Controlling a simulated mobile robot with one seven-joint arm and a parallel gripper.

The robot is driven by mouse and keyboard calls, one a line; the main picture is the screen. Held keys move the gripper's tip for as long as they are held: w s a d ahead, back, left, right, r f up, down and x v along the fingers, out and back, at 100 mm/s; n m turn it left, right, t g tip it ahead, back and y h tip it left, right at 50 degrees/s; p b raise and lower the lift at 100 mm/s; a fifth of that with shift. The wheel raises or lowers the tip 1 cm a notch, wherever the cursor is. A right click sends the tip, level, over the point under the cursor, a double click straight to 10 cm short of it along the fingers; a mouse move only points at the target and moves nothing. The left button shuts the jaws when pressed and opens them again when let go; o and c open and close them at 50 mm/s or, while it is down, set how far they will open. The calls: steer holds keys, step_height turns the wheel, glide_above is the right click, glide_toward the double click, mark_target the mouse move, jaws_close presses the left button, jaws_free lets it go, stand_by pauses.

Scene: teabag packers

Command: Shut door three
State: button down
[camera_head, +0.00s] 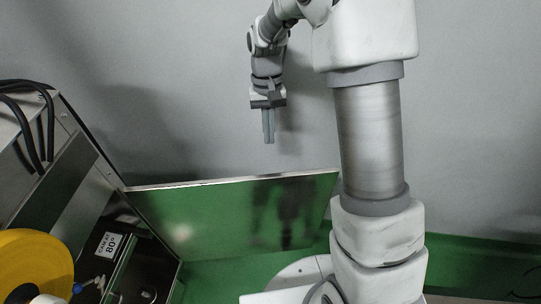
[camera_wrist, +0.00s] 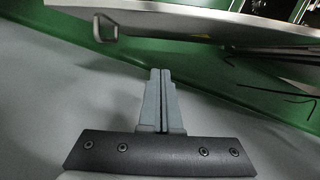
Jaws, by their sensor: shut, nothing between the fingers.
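One door (camera_head: 235,215) stands open from the machine (camera_head: 75,170), hinged at the machine's right side; I cannot read a number on it. Its shiny face mirrors green and a blurred image of my arm. In the wrist view the door's pale panel (camera_wrist: 205,22) crosses the top, with a small metal handle (camera_wrist: 104,27) near its left end. My gripper (camera_head: 269,141) points down beyond the door's top edge, on the wall side, apart from it. Its fingers (camera_wrist: 160,72) are shut together and empty.
A grey wall (camera_head: 180,60) stands behind; the space around my gripper looks clear.

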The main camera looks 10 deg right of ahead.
mark_target(272, 176)
steer(key=s+f+b, duration=0.4)
steer(key=s+f, duration=0.2)
steer(key=f, duration=0.3)
steer(key=shift+s+a, duration=0.15)
steer(key=shift+s, duration=0.25)
